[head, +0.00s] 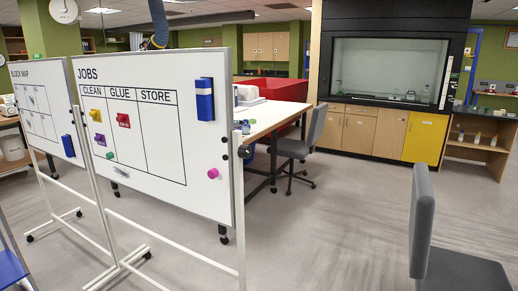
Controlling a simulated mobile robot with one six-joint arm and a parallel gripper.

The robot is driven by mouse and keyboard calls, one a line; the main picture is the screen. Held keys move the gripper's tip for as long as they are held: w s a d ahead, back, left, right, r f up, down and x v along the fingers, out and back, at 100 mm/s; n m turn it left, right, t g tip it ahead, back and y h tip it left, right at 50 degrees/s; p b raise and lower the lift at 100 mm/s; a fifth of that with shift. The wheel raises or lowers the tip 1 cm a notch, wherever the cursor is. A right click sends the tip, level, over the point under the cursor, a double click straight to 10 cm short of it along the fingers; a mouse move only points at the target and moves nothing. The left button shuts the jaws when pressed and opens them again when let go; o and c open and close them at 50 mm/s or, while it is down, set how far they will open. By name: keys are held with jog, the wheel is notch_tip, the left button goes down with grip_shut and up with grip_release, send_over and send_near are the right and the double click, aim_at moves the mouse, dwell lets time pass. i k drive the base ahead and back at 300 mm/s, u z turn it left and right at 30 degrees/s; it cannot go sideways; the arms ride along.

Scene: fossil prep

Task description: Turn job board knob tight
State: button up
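The job board (200,60), a white board headed JOBS with columns CLEAN, GLUE and STORE, stands on a white wheeled frame at left in the head view. The board looks roughly upright. My gripper is not in view.
A second board (42,100) headed BLOCK MAP stands at far left. Behind the job board are a table (270,118) and a grey chair (310,135). Another grey chair (423,225) stands at near right. Open floor (340,225) lies between it and the job board.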

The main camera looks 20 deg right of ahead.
aim_at(244, 151)
jog(key=z, duration=0.65)
jog(key=k, duration=1.45)
jog(key=u, duration=1.2)
jog(key=i, duration=1.6)
jog(key=z, duration=0.1)
